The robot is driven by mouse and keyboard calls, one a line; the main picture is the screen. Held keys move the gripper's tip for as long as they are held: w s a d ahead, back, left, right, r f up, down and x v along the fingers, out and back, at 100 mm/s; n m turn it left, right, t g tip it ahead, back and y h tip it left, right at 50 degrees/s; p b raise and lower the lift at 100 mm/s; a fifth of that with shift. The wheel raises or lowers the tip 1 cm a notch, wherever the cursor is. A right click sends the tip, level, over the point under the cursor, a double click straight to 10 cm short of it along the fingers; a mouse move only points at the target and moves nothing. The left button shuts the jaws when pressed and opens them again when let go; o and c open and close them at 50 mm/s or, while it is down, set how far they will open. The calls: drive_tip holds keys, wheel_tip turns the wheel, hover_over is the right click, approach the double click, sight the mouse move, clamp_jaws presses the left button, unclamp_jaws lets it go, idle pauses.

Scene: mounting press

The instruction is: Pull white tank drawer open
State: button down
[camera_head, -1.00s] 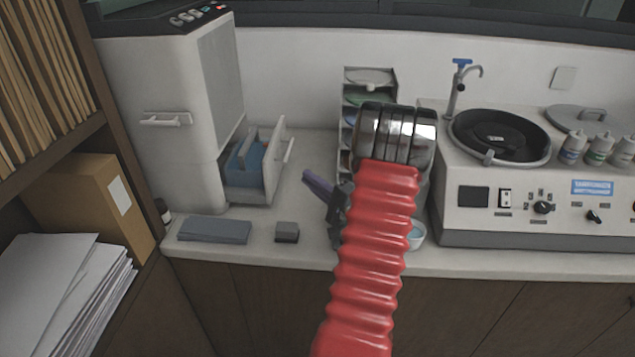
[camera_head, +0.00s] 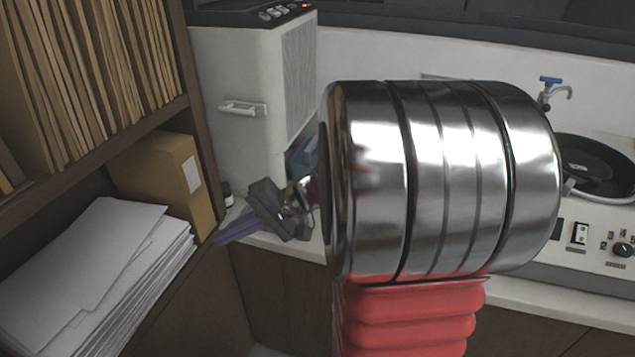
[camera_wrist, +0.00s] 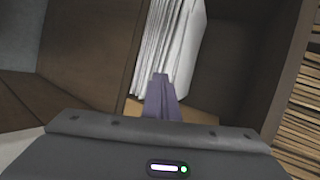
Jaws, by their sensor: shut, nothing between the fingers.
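The white tank unit (camera_head: 232,75) stands on the counter left of centre in the head view, with a white handle (camera_head: 243,107) on its front. A blue part inside its open drawer (camera_head: 303,155) shows as a small patch; the rest of the drawer is hidden behind my metal wrist and red arm. My gripper (camera_head: 222,238) is low in front of the unit, shut and empty, its purple fingers pointing left toward the shelf. In the wrist view my gripper (camera_wrist: 160,84) has its fingers together, pointing toward papers. The drawer is not seen there.
A wooden shelf holds upright folders (camera_head: 90,60), a brown box file (camera_head: 165,175) and a stack of white papers (camera_head: 100,265) close left of my gripper. A dark-topped machine (camera_head: 595,165) stands at the right. A small dark bottle (camera_head: 227,193) is near the shelf.

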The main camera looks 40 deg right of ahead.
drive_tip(key=s+a+n+g+h, duration=0.3)
drive_tip(key=s+a+n+g, duration=0.1)
drive_tip(key=s+a, duration=0.4)
drive_tip(key=s+r+n+t+h, duration=0.2)
drive_tip(key=s+r+n+h, duration=0.2)
drive_tip(key=s+h, duration=0.2)
drive_tip(key=shift+s+d+n, duration=0.15)
drive_tip(key=shift+d+n, duration=0.05)
drive_tip(key=shift+n, duration=0.1)
drive_tip(key=shift+a, duration=0.1)
